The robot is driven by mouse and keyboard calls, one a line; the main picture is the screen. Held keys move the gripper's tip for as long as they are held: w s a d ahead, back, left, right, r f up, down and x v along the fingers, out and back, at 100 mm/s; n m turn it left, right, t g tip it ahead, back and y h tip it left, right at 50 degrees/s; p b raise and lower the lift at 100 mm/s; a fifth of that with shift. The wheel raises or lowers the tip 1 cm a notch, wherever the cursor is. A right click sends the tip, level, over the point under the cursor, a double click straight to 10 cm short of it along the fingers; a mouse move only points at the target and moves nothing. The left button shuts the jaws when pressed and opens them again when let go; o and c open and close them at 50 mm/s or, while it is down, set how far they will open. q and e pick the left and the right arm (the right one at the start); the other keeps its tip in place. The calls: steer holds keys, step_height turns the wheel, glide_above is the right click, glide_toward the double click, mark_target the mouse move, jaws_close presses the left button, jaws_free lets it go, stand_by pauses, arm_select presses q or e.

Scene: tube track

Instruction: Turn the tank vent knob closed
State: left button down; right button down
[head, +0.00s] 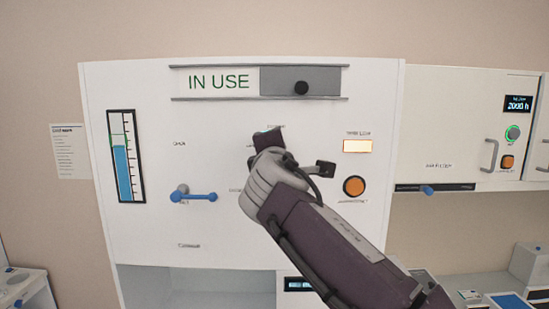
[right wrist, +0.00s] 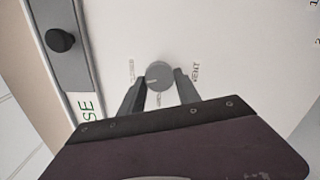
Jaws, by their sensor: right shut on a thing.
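The vent knob, a round dark grey knob (right wrist: 159,75) on the white panel, sits between the fingers of my right gripper (right wrist: 160,88) in the right wrist view. The gripper is shut on it, a finger on each side. A pale pointer line shows on its face. In the head view my right gripper (head: 268,140) reaches the middle of the white tank panel (head: 225,230), and the gripper and wrist hide the knob. Small labels around the knob are partly hidden and hard to read. My left gripper is not in view.
A blue lever (head: 195,196) and a level gauge (head: 125,155) are on the panel's left. A sliding sign with a black knob (head: 301,88) reads IN USE above. An orange button (head: 354,186) and a lit lamp (head: 357,146) are right of my gripper. A second cabinet (head: 450,130) stands at right.

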steer(key=shift+f+m+b, duration=0.1)
steer(key=shift+m+b, duration=0.3)
steer(key=shift+m, duration=1.1)
steer(key=c, duration=0.9)
jaws_free()
steer(key=shift+o, duration=0.2)
steer(key=shift+s, duration=0.15)
steer(key=shift+d, duration=0.1)
steer(key=s+b, duration=0.4)
steer(key=s, duration=0.5)
